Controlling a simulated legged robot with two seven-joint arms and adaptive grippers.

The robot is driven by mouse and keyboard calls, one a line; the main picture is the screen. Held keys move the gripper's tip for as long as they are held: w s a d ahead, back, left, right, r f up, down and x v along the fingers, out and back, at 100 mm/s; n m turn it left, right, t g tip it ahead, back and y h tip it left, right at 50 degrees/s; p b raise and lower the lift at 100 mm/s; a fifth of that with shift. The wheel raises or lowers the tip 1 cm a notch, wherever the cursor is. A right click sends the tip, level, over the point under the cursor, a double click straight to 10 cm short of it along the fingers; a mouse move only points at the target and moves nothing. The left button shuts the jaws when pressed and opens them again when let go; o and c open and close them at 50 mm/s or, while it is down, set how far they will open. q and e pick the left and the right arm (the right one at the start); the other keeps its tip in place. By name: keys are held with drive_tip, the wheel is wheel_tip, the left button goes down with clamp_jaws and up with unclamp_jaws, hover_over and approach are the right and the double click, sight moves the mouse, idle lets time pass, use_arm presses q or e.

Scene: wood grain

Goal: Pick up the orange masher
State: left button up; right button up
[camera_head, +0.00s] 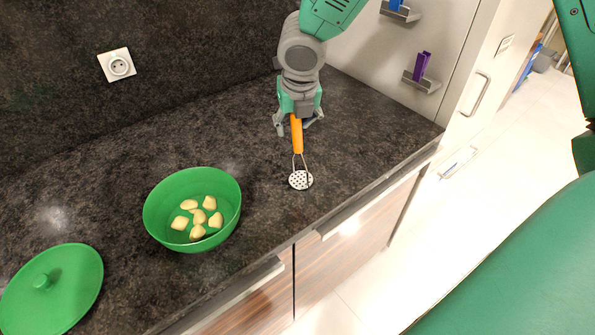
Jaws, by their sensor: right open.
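The orange masher (297,138) is on the dark countertop, with its orange handle toward my right gripper and its perforated metal head toward the counter's front edge. My right gripper (298,121) comes in from the top and is open, with its fingers spread on either side of the handle's far end. The gripper hides that end of the handle, and I cannot tell whether the fingers touch it. My left gripper is not in view.
A green bowl (157,228) with several pale yellow pieces stands left of the masher. A green lid (70,290) lies at the lower left. A wall panel with small holders (422,82) stands behind on the right. The counter's front edge is close to the masher.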

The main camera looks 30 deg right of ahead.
drive_tip(key=shift+s+a+r, duration=0.1)
drive_tip(key=shift+a+r, duration=0.05)
drive_tip(key=shift+r, duration=0.05)
drive_tip(key=shift+s+r, duration=0.15)
drive_tip(key=shift+r, duration=0.05)
drive_tip(key=c, duration=0.4)
drive_tip(key=shift+s+d, duration=0.2)
clamp_jaws()
drive_tip(key=r, duration=0.5)
drive_tip(key=shift+w+d+r+p, duration=0.1)
drive_tip(key=shift+w+d+p, duration=0.05)
drive_tip(key=shift+w+p, duration=0.2)
drive_tip(key=v, duration=0.4)
drive_tip(key=shift+w+d+r, duration=0.1)
drive_tip(key=shift+w+d, duration=0.2)
drive_tip(key=shift+d, duration=0.05)
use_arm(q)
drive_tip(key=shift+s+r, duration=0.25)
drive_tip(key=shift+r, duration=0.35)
use_arm(e)
drive_tip(key=shift+w+r, duration=0.1)
drive_tip(key=shift+r, duration=0.2)
